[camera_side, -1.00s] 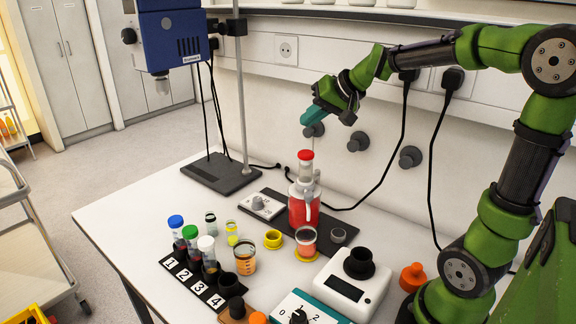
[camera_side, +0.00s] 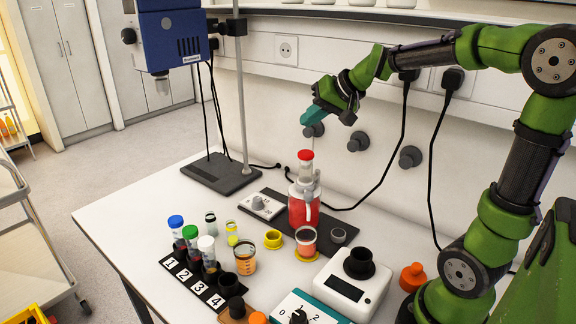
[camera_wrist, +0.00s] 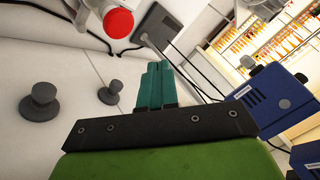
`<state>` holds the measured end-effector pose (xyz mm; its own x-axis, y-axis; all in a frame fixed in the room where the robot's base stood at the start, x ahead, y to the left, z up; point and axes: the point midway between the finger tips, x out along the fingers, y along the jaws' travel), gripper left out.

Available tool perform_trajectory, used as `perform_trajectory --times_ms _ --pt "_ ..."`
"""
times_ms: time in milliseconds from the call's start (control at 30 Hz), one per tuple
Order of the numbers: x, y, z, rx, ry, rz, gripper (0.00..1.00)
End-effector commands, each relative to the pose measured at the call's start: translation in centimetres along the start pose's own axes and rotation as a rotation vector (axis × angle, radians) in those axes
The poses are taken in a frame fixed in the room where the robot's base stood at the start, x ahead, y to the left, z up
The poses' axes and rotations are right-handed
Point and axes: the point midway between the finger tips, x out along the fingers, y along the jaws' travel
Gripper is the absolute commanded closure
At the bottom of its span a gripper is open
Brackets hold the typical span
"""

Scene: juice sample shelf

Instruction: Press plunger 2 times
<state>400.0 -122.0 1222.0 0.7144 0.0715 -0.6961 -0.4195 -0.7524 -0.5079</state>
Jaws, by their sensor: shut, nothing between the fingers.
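The plunger has a red cap (camera_side: 306,155) on top of a clear pump dispenser (camera_side: 304,205) filled with red juice, standing upright on a dark base plate. A cup (camera_side: 306,241) with pinkish-red juice stands in front of it on a yellow ring. My gripper (camera_side: 306,119), with teal fingers, is above the plunger and apart from it. In the wrist view the red cap (camera_wrist: 118,22) shows at the top, and my gripper's fingers (camera_wrist: 158,68) are together with nothing between them.
A numbered rack (camera_side: 207,281) with capped vials stands at front left. A white scale (camera_side: 345,287) and a teal-edged dial box (camera_side: 309,306) are at front right. A stand base (camera_side: 221,172) is at back left. Grey wall knobs (camera_side: 358,141) are behind my gripper.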

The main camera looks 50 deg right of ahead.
Motion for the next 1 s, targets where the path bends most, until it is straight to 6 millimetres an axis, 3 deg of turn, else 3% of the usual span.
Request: perform_trajectory --times_ms 367,633,1000 --pt "0.0 0.0 0.0 0.0 0.0 0.0 1.0" --pt "-2.5 -1.8 -1.9 -0.001 0.003 0.0 1.0" --pt "-2.6 -1.9 -1.9 0.0 -0.001 0.001 1.0"
